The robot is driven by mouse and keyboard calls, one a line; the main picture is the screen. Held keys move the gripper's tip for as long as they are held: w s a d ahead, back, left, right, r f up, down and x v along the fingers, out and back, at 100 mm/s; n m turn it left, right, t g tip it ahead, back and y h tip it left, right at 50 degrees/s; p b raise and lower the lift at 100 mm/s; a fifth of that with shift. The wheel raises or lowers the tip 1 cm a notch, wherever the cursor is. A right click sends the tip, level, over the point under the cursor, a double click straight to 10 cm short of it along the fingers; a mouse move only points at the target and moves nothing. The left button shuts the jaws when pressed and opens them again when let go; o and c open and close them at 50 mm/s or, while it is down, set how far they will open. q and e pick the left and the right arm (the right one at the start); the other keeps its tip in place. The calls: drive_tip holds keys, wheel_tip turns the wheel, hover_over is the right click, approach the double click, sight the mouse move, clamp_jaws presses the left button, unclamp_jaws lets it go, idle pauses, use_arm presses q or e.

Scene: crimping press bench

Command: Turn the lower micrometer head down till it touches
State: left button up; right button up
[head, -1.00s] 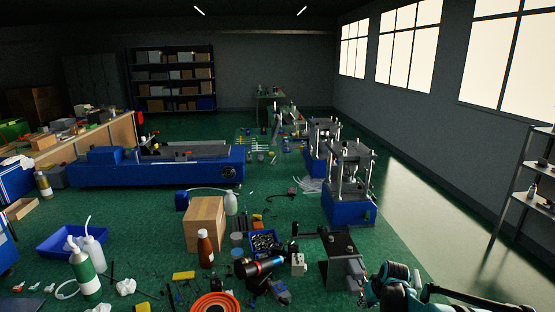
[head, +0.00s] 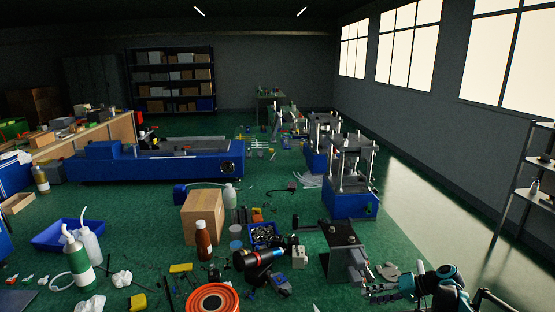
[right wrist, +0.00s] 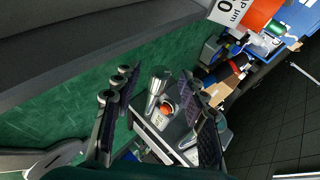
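A dark stand with a flat top plate (head: 341,236) and a grey block below it is at the lower right in the head view. My right gripper (head: 384,284) is just right of its lower part. In the right wrist view my right gripper (right wrist: 155,110) is open, its two dark fingers spread apart. A silver cylinder (right wrist: 158,84), which looks like a micrometer head, shows between the fingers, apart from both. I cannot tell whether it is the lower head, and its contact face is not clear. My left gripper is not in view.
A black cylinder with coloured rings (head: 260,262) and a blue bin of small parts (head: 264,235) lie left of the stand. A blue press (head: 350,203) stands behind it. An orange-and-white label (right wrist: 240,12) shows in the right wrist view. Green floor is clear right of the press.

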drive_tip(key=shift+p+v, duration=1.05)
drive_tip(key=shift+v, duration=1.95)
drive_tip(key=shift+a, duration=0.1)
